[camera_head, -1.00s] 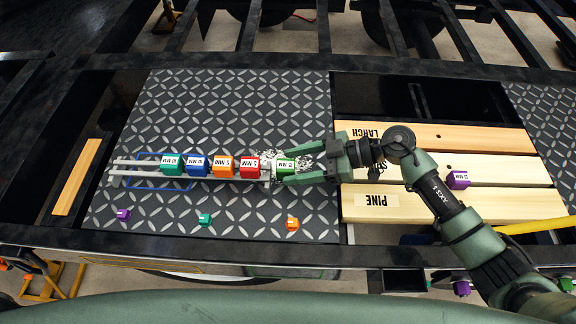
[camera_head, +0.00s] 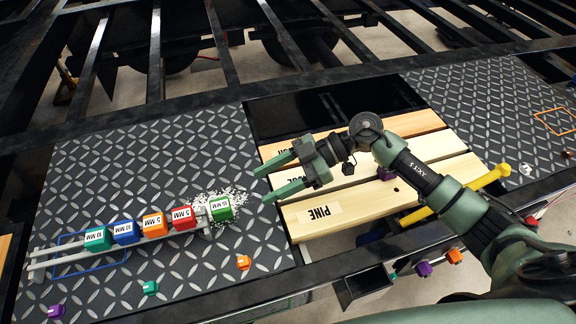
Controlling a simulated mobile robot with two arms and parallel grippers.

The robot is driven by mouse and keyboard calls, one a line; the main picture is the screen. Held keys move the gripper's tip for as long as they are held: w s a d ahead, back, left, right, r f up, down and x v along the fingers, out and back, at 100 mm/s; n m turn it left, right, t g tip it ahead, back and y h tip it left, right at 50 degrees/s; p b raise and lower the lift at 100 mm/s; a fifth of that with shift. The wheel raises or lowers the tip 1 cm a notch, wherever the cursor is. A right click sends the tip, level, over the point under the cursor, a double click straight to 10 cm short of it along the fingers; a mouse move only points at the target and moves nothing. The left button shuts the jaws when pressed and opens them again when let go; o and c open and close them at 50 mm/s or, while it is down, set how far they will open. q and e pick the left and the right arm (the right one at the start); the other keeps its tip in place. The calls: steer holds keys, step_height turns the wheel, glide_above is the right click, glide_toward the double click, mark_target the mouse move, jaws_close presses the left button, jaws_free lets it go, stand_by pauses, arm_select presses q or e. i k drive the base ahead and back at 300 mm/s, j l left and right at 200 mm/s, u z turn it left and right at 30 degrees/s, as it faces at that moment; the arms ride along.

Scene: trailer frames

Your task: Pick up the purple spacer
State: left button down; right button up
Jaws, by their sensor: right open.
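A purple spacer (camera_head: 385,173) lies on the wooden boards, partly hidden by my right arm. Another small purple piece (camera_head: 56,311) lies on the diamond plate at the lower left. A third purple piece (camera_head: 423,268) shows below the frame's front edge. My right gripper (camera_head: 262,186) is open and empty, its fingers pointing left, above the left ends of the boards. It is apart from the green block (camera_head: 221,208) at the right end of the rail. My left gripper is not in view.
The rail (camera_head: 40,264) on the diamond plate (camera_head: 150,170) carries teal, blue, orange and red blocks (camera_head: 182,218). Small teal (camera_head: 150,288) and orange pieces (camera_head: 243,262) lie in front. A yellow-handled tool (camera_head: 500,172) lies by the boards (camera_head: 440,145). Another plate is at right.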

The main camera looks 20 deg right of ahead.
mark_target(380, 175)
steer(key=z, duration=1.35)
